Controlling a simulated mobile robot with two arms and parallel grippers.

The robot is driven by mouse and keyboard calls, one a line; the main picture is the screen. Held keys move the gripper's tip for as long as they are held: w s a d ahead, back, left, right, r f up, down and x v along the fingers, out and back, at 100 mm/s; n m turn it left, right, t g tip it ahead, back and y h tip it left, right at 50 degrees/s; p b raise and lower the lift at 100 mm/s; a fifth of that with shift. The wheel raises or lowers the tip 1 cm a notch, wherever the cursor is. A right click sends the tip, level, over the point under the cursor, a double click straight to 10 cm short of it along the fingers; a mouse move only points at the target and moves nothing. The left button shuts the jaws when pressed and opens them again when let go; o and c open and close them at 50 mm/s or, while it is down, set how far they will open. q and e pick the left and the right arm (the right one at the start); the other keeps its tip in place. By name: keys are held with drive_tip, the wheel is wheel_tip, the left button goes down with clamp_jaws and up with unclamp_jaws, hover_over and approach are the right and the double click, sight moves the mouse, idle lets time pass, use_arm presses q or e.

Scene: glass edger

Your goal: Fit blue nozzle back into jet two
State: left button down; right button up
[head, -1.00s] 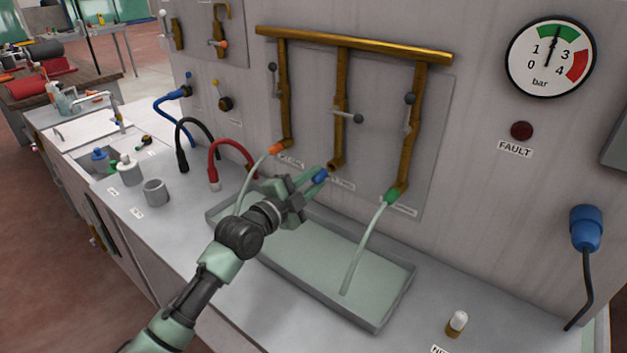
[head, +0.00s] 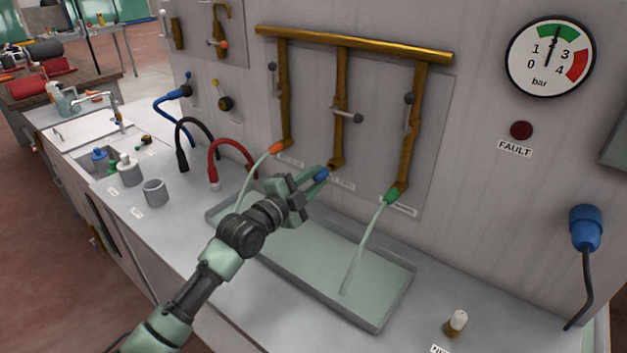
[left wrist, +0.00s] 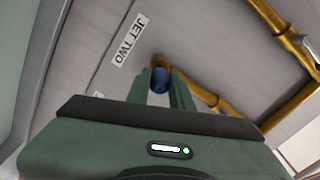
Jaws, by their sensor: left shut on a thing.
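The blue nozzle (head: 321,175) is held between the fingertips of my left gripper (head: 312,181), which is shut on it. In the head view it is just below and left of the open brass end of jet two (head: 336,165), the middle pipe. In the left wrist view the blue nozzle (left wrist: 160,80) sits between the green fingers, with the brass pipe end (left wrist: 160,62) right behind it. I cannot tell whether they touch. The JET TWO label (left wrist: 129,39) is on the panel beside it. My right gripper is not in view.
Orange (head: 277,147) and green (head: 392,194) nozzles on the side pipes pour water into the grey tray (head: 385,310) below my arm. Blue, black and red hoses (head: 232,143) stand left.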

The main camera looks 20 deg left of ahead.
use_arm(q)
drive_tip(key=shift+b+x, duration=0.5)
drive_tip(key=shift+x, duration=0.8)
drive_tip(key=c, duration=1.2)
unclamp_jaws()
drive_tip(key=shift+w, duration=0.1)
drive_tip(key=shift+o, duration=0.2)
drive_tip(key=b+v, duration=0.1)
drive_tip(key=v, duration=0.7)
